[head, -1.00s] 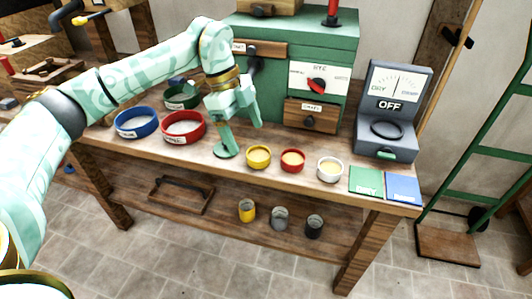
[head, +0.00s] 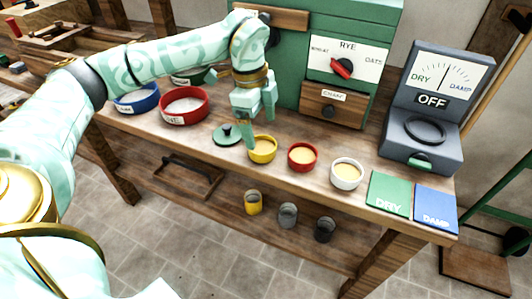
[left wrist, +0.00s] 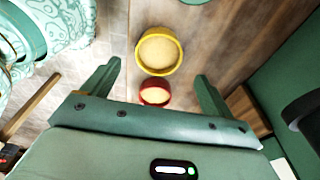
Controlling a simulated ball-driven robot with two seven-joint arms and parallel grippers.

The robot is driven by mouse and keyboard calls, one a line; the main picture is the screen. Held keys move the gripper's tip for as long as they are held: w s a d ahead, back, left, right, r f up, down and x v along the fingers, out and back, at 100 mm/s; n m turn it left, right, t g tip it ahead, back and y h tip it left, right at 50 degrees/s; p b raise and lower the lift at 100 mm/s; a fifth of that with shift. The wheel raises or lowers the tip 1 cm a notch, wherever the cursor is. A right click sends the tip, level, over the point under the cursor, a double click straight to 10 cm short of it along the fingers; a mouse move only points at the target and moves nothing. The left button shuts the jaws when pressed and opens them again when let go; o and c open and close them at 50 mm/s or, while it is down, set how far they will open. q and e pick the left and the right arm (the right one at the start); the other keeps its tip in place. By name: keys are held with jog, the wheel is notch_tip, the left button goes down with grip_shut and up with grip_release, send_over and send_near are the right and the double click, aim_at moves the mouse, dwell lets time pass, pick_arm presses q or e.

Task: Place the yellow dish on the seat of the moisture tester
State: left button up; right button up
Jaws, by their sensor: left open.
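The yellow dish (head: 262,158) stands on the bench with pale contents, left of the red dish (head: 302,166) and the white dish (head: 346,184). My left gripper (head: 259,128) is open and empty, pointing down just above and behind the yellow dish. In the left wrist view the yellow dish (left wrist: 158,72) shows beyond the spread fingers, with the red dish (left wrist: 154,104) between them. The moisture tester (head: 399,124) stands at the right of the bench, its display reading OFF. Its seat (head: 425,131), inside a dark ring, is empty. My right gripper is not in view.
A green lid (head: 228,139) with a dark knob lies left of the yellow dish. Green DRY (head: 388,194) and blue DAMP (head: 436,208) cards lie before the tester. The green mill (head: 290,70) stands behind the dishes.

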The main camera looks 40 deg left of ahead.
aim_at(261, 153)
pick_arm(q)
jog(key=shift+f, duration=0.35)
notch_tip(261, 153, down, 4)
jog(key=b, duration=0.3)
jog(key=shift+s+d+f, duration=0.1)
jog(key=shift+d+f, duration=0.15)
jog(key=shift+f, duration=0.3)
jog(key=shift+r, duration=0.15)
jog(key=c, duration=1.2)
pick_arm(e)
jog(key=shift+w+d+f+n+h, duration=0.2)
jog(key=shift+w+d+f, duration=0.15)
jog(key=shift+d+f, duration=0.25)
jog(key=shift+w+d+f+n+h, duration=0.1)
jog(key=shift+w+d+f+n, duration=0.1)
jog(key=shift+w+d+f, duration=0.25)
